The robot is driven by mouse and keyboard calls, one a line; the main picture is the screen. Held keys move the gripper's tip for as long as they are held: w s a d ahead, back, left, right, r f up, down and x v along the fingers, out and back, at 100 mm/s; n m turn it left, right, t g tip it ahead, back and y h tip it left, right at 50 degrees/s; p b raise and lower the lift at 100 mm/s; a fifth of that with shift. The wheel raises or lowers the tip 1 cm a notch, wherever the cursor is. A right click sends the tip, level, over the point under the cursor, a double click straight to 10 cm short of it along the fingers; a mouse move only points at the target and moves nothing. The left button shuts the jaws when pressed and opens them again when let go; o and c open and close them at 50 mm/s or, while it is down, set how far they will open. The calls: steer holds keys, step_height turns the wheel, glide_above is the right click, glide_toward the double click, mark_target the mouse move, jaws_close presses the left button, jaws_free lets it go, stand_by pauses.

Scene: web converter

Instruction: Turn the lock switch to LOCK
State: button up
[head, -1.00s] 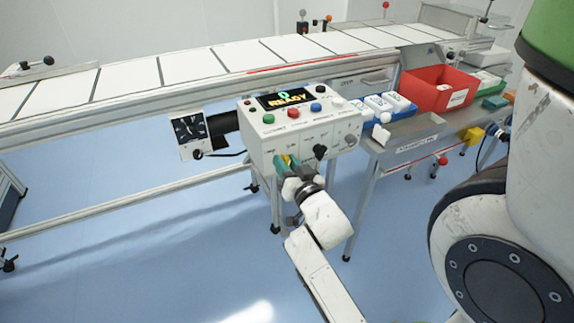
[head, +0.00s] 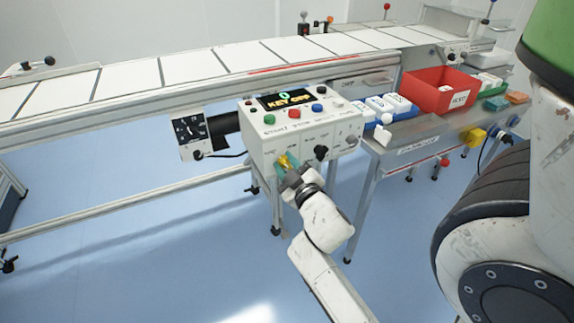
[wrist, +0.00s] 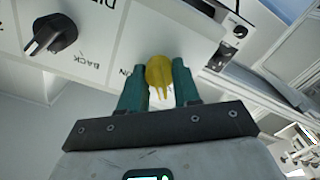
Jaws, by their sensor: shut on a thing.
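A yellow switch knob (head: 287,162) sits on the lower front face of the white control box (head: 262,147). It also shows in the wrist view (wrist: 159,72), between my green fingertips. My gripper (head: 284,167) is shut on this knob, one finger on either side. "ON" is printed left of the knob in the wrist view; I cannot read a LOCK mark. The display (head: 286,99) on top of the box reads "KEY OFF".
A black pointed knob (head: 320,152) is beside the yellow one; the wrist view shows "BACK" near it (wrist: 52,35). Push buttons line the box top. A conveyor (head: 190,65) runs behind. A red bin (head: 437,92) stands on the right table.

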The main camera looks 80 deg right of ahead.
steer(key=shift+n, duration=0.9)
steer(key=o, duration=1)
steer(key=shift+o, duration=0.2)
steer(key=b+v, duration=0.2)
steer(key=v, duration=0.9)
steer(key=shift+w+d+f, duration=0.1)
steer(key=shift+w+f, duration=0.05)
